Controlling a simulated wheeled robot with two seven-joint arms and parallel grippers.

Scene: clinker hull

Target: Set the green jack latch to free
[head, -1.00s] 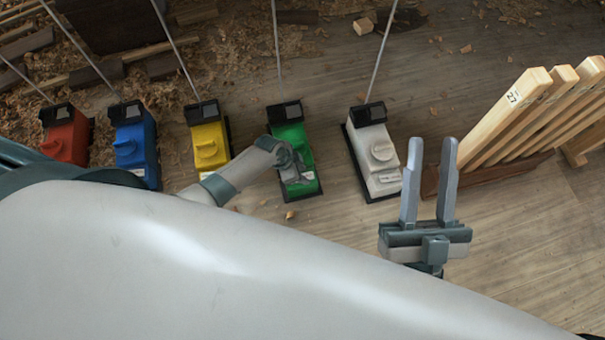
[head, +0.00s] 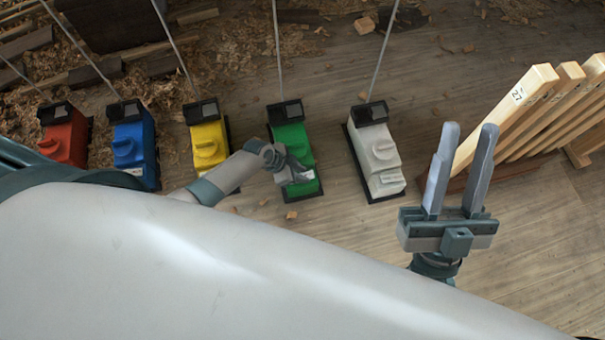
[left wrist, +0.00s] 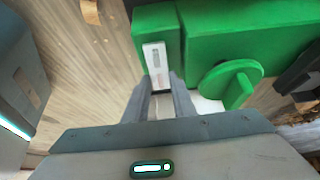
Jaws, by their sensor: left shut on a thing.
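The green jack (head: 288,138) stands in the row, between the yellow and white ones, with a rod rising from its dark top block. My left gripper (head: 298,176) is at its near end, partly covering it. In the left wrist view the green jack (left wrist: 250,30) fills the upper right, with a round green knob (left wrist: 231,84) on it. A pale slotted latch piece (left wrist: 156,62) lies at its end, and the left fingers (left wrist: 160,92) are shut on its lower end. The latch's setting cannot be read. My right gripper (head: 468,132) is open and empty, right of the white jack.
The white jack (head: 376,152), yellow jack (head: 207,140), blue jack (head: 133,142) and red jack (head: 63,140) stand alongside. Pale wooden boards (head: 505,118) stand in a rack just beyond the right gripper. Shavings and scraps litter the back floor. The floor at lower right is clear.

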